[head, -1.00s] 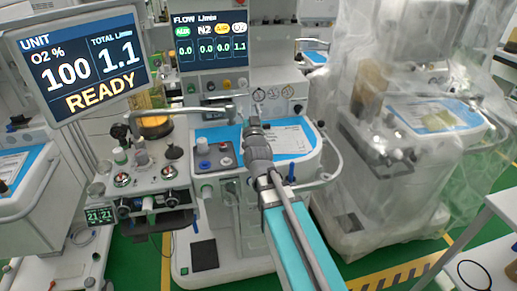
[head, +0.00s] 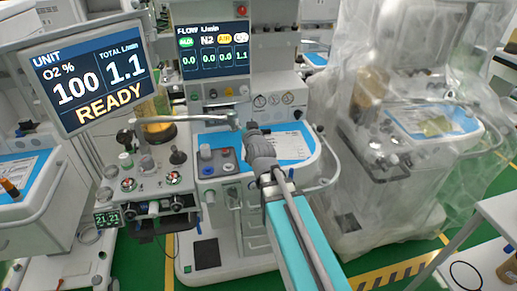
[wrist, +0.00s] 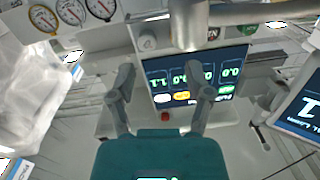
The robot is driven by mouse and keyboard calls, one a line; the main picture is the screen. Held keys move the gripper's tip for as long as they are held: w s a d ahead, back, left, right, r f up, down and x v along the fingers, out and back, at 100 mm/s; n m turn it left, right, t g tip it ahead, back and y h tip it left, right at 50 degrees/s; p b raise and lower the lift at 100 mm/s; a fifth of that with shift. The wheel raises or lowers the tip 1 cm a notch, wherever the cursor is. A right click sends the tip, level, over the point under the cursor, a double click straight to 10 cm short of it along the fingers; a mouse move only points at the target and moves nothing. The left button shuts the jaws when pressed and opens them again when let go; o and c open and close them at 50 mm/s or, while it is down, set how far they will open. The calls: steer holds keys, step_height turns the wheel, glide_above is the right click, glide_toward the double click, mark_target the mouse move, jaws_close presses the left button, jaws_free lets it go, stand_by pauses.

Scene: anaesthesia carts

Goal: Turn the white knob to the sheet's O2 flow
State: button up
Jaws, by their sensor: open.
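The white knob (wrist: 147,40) shows in the wrist view, at the left of the flow knobs beside the upside-down flow screen (wrist: 195,77). In the head view the white knob (head: 243,90) is small, under the flow screen (head: 212,47), which reads 0.0, 0.0, 0.0 and 1.1, the last under the white O2 label. A printed sheet (head: 285,140) lies on the blue worktop; its text is too small to read. My gripper (wrist: 166,82) is open and empty, its fingers apart and not touching the knob. In the head view my gripper (head: 252,126) is above the worktop.
A large unit screen (head: 88,76) reads O2 100%, total 1.1 L/min, READY. A metal bar (wrist: 250,14) crosses near the knobs in the wrist view. A plastic-covered cart (head: 400,130) stands at right. A vaporizer-like unit with knobs (head: 150,180) is at left.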

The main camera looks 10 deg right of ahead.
steer(key=s+f+n+g+p, duration=0.1)
steer(key=s+g+p, duration=1.2)
steer(key=s+p, duration=0.1)
steer(key=shift+s+d+f+g, duration=0.3)
steer(key=shift+s, duration=0.3)
stand_by(0.3)
stand_by(0.5)
steer(key=s+d+f+g, duration=0.1)
steer(key=s+g, duration=0.3)
steer(key=s, duration=0.3)
steer(key=shift+s+h, duration=0.25)
steer(key=shift+h, duration=0.05)
steer(key=shift+f, duration=0.1)
stand_by(4.1)
